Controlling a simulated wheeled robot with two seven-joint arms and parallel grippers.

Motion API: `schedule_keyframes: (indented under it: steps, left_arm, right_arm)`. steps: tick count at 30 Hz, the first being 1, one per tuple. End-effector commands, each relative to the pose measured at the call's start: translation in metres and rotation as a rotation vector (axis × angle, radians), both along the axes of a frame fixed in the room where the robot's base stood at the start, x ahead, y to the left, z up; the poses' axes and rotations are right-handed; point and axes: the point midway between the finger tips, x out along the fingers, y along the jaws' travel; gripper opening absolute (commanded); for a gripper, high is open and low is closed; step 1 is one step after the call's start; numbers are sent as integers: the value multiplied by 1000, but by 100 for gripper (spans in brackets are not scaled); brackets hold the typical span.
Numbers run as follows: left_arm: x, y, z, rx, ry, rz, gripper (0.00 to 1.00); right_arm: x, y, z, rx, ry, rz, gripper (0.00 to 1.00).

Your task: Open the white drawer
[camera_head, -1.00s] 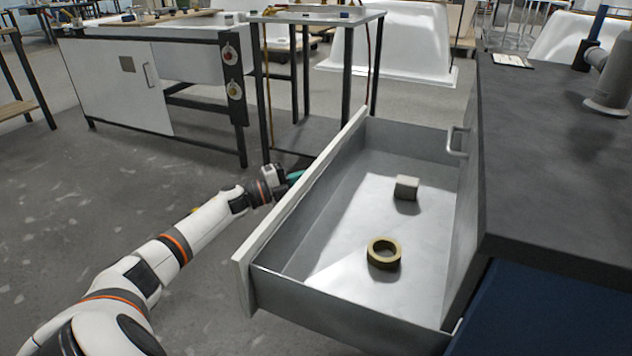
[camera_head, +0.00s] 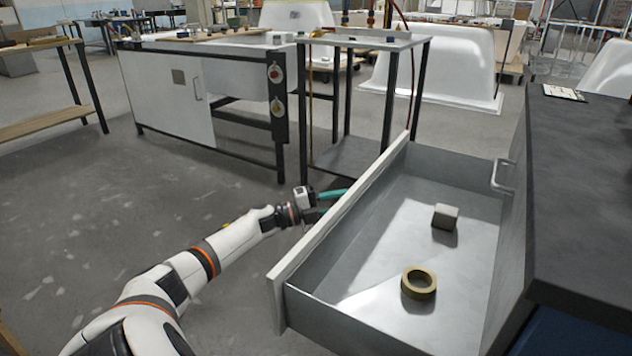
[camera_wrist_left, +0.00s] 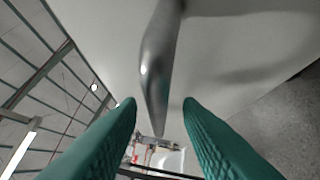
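The white drawer (camera_head: 340,232) stands pulled well out of the dark-topped cabinet, its white front panel facing left. Its grey metal inside holds a brass-coloured ring (camera_head: 418,284) and a small grey block (camera_head: 445,216). My left gripper (camera_head: 340,193) is at the outer side of the front panel, its teal fingers partly visible. In the left wrist view a grey metal handle (camera_wrist_left: 157,75) runs between the two spread teal fingers (camera_wrist_left: 160,105), with gaps visible on both sides. The handle is hidden in the head view. My right gripper is out of view.
A white workbench (camera_head: 165,95) and a tall metal-framed table (camera_head: 375,42) stand behind. The grey floor (camera_head: 110,220) to the left is clear.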

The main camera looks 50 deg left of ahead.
Motion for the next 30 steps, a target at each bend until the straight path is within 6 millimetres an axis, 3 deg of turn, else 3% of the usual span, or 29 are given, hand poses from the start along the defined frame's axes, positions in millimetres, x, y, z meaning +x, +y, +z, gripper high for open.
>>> schedule_keyframes:
  steps: [6, 13, 19, 30]
  left_arm:
    - [-43, 23, -4, 0, 6, 3, 33]
    - [-77, 42, -10, 0, 5, 2, 33]
    - [-88, 48, -13, 0, 3, 2, 33]
    - [-89, 48, -13, 0, 2, 2, 33]
  right_arm:
    - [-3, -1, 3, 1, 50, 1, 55]
    - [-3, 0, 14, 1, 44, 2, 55]
    - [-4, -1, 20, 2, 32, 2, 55]
    - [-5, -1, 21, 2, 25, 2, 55]
